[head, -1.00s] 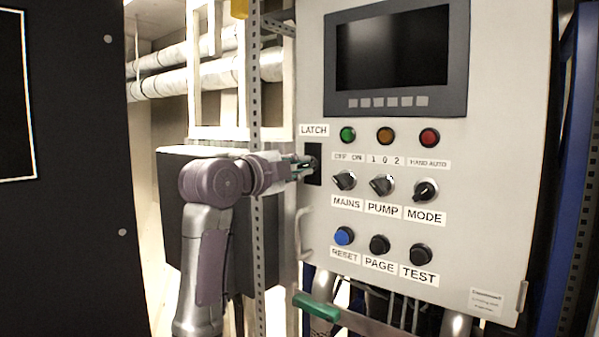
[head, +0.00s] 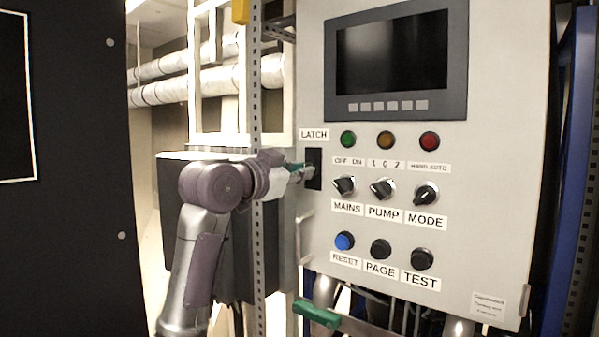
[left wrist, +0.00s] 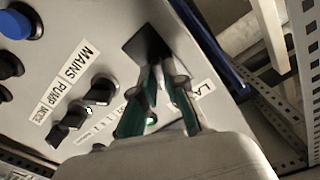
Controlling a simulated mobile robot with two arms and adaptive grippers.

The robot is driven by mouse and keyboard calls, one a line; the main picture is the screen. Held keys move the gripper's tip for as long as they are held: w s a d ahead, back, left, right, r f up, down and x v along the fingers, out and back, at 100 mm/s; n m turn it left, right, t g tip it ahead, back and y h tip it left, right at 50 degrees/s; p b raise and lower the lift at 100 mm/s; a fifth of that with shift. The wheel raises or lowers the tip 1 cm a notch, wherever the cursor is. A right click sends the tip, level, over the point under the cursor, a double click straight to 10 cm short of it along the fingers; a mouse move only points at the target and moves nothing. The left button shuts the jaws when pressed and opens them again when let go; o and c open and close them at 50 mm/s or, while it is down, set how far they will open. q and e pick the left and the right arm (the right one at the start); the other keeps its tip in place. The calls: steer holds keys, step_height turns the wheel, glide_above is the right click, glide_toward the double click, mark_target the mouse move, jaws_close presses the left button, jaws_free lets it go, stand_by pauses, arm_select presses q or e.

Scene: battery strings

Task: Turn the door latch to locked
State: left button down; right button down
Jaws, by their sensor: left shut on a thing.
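The door latch sits on a black plate (head: 315,182) under the LATCH label (head: 314,134), at the left edge of the grey cabinet door. My left gripper (head: 305,171) comes in from the left and is shut on the latch handle. In the left wrist view the fingers (left wrist: 166,88) with green pads reach to the black plate (left wrist: 143,42). The handle is mostly hidden between the fingers, so its exact angle is hard to tell. My right gripper is not in view.
Right of the latch are the MAINS (head: 344,187), PUMP (head: 382,188) and MODE (head: 426,194) knobs, with lamps above and buttons below. A perforated upright (head: 257,240) stands close to my left wrist. A green bar (head: 317,313) lies below the door.

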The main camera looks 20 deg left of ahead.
arm_select(q)
steer(key=n, duration=0.4)
steer(key=shift+n, duration=0.4)
stand_by(0.4)
steer(key=c, duration=1.2)
jaws_free()
steer(key=v, duration=1.2)
steer(key=shift+w, duration=0.1)
